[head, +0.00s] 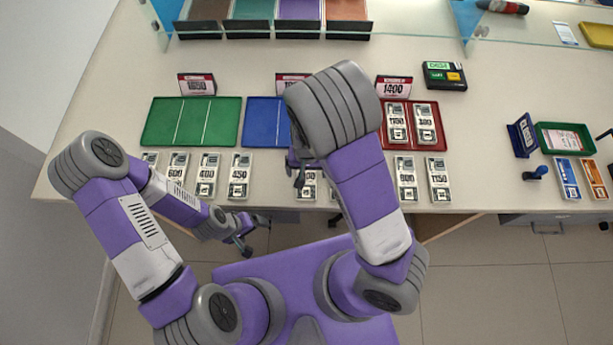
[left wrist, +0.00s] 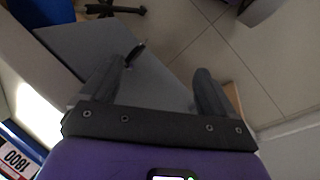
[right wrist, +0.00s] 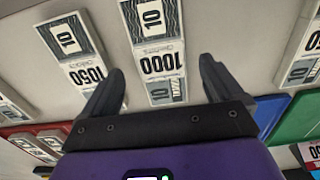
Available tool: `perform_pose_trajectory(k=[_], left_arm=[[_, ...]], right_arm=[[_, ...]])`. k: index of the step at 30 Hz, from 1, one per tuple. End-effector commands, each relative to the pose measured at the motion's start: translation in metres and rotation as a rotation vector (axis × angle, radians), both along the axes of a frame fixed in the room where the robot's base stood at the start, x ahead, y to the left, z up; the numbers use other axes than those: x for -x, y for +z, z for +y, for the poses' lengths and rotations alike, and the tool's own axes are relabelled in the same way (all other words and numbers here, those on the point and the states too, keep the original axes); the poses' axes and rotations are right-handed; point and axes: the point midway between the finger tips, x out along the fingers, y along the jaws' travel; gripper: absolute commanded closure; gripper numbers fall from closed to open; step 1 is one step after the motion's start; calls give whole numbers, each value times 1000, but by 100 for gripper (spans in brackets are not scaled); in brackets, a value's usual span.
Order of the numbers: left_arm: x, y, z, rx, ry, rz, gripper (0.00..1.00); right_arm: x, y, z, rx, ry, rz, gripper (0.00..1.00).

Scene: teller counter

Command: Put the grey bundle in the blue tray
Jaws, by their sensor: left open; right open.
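Several grey-and-white banknote bundles lie in a row along the counter's front; I cannot tell which one is meant. A bundle marked 1000 (right wrist: 160,60) lies under my right gripper (right wrist: 160,85), seen between its fingers in the right wrist view; it also shows in the head view (head: 308,190). My right gripper (head: 298,172) is open and empty above the front row. The blue tray (head: 266,122) lies behind the row, its right part hidden by my right arm; no bundle shows in its visible part. My left gripper (head: 250,233) is open and empty, off the counter's front edge.
A green tray (head: 190,122) stands left of the blue one; a red tray (head: 441,140) holding two bundles stands right. Price cards (head: 197,84) stand behind the trays. A glass screen (head: 420,30) and coloured bins are at the back. Stamps and cards lie right.

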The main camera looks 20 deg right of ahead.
Motion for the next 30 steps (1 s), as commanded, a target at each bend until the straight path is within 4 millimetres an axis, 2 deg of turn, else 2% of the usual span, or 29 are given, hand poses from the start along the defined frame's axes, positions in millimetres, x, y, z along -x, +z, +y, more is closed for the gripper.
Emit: perform_pose_trajectory(k=[1, 4, 11, 14, 24, 25, 30], left_arm=[[0, -7, 0, 0, 0, -1, 12], [0, -12, 0, 0, 0, -1, 12], [0, -11, 0, 0, 0, -1, 12], [0, -11, 0, 0, 0, -1, 12], [0, -11, 0, 0, 0, -1, 12], [0, -11, 0, 0, 0, -1, 12], [0, -11, 0, 0, 0, -1, 12]], right_arm=[[1, -13, 1, 1, -1, 3, 6], [1, -25, 1, 0, -1, 2, 6], [0, -26, 1, -1, 0, 0, 6], [0, -26, 1, -1, 0, 0, 19], [0, -26, 1, -1, 0, 0, 71], [0, -26, 1, -1, 0, 0, 74], [0, -25, 1, -1, 0, 0, 74]])
